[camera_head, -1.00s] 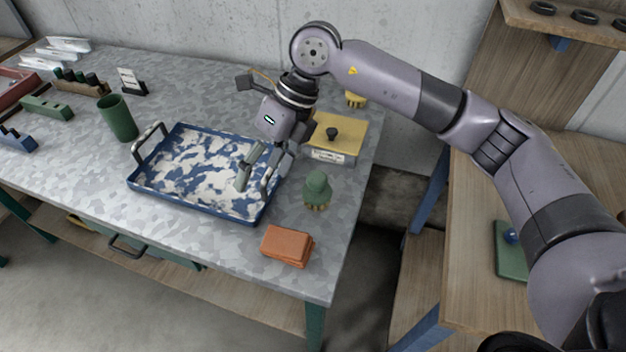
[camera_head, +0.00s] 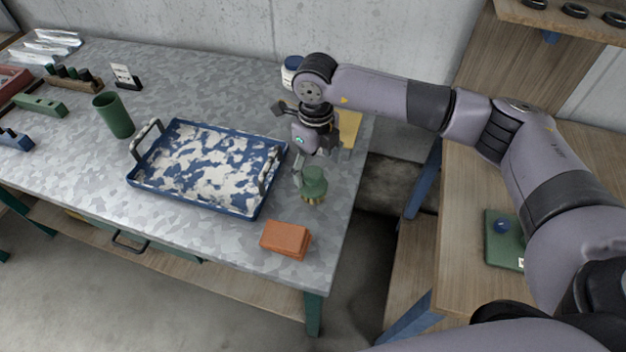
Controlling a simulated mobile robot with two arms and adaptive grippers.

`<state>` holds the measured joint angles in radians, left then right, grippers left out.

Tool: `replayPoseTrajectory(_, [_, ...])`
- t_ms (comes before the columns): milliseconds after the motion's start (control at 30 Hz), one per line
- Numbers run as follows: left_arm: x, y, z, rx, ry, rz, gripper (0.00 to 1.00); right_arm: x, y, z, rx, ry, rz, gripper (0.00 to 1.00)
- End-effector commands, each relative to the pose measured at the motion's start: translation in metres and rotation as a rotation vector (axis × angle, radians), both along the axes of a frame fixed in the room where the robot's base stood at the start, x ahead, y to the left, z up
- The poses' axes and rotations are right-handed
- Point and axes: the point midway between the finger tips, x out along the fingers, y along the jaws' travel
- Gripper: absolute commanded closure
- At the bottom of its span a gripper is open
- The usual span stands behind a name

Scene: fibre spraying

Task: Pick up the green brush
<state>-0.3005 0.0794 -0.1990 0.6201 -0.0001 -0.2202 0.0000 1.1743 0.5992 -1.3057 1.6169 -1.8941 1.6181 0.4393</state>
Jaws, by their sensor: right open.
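The green brush (camera_head: 313,186) stands upright, bristles down, on the grey patterned table (camera_head: 220,245), near its right end. My right gripper (camera_head: 311,170) is open, pointing down at the brush. Its fingers are close around or beside the brush's top; I cannot tell whether they touch it. Parts of the fingers are hard to make out against the brush. My left gripper is not in view.
A blue tray (camera_head: 133,177) with white patches lies left of the brush. An orange block (camera_head: 285,239) lies in front of the brush. A yellow box (camera_head: 351,124) is partly hidden behind my gripper. A green cup (camera_head: 114,116) stands beyond the tray.

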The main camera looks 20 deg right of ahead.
Motion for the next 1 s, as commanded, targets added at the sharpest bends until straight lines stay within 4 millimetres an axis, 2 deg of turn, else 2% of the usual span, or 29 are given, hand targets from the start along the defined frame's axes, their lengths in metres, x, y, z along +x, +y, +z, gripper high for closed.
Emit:
replayPoseTrajectory(167, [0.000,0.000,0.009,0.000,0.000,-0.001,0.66,-0.002,0.002,-0.010,0.000,0.002,0.001,0.23])
replayPoseTrajectory(300, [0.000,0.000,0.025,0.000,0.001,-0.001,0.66,-0.005,0.007,-0.029,0.000,0.004,0.001,0.23])
replayPoseTrajectory(500, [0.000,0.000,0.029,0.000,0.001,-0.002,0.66,-0.004,0.007,-0.053,0.002,0.001,0.000,0.23])
replayPoseTrajectory(733, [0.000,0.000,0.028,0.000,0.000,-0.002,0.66,-0.004,0.007,-0.056,0.001,0.000,0.001,0.23])
replayPoseTrajectory(1000, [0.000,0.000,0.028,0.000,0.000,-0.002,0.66,-0.004,0.007,-0.055,0.001,0.000,0.001,0.40])
